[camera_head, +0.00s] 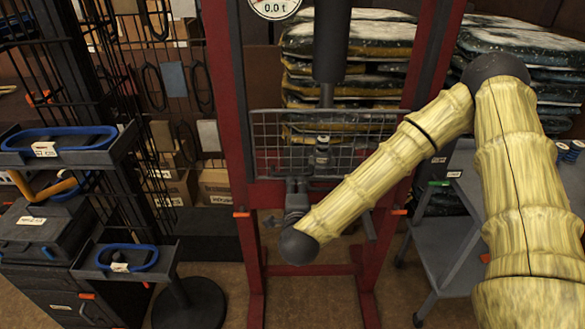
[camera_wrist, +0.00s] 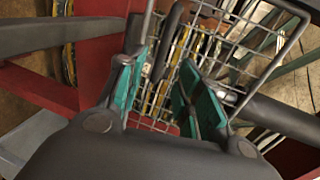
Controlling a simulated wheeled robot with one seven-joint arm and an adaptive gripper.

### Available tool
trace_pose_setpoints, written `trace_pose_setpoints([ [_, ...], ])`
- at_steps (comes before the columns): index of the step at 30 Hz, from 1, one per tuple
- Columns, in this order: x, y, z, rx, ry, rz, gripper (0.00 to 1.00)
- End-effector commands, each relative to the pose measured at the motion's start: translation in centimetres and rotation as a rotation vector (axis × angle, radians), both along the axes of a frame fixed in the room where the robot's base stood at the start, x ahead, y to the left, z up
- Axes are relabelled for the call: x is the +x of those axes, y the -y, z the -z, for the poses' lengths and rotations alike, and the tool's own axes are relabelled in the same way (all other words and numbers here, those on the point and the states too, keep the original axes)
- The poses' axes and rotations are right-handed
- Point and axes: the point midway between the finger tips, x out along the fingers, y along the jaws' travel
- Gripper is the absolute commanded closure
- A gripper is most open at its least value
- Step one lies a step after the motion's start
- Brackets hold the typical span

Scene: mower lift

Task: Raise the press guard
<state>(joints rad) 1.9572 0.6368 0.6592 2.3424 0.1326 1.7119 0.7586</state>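The press guard (camera_head: 268,140) is a grey wire-mesh panel across the red press frame, below the dark ram, in the head view. The mesh (camera_wrist: 232,50) also fills the upper middle of the wrist view. My gripper (camera_head: 297,186) is at the lower front of the guard, partly hidden by my arm. In the wrist view my gripper (camera_wrist: 164,64) is open, its two teal-padded fingers apart. A dark bar, possibly the guard's handle (camera_wrist: 172,36), shows between the fingers; I cannot tell whether either finger touches it.
The red press frame (camera_head: 233,100) has uprights on both sides of the guard. A grey cart (camera_head: 445,245) stands at right, before stacked bags (camera_head: 510,55). A dark rack and trays with blue rings (camera_head: 128,258) stand at left. Floor is clear below the press.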

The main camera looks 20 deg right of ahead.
Motion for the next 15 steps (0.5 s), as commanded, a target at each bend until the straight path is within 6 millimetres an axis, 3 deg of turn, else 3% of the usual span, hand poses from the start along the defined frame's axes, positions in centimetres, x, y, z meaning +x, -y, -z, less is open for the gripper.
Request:
trace_pose_setpoints([
  [15, 7.4, 2.1, 1.7, -0.003, -0.005, -0.001, 0.65],
])
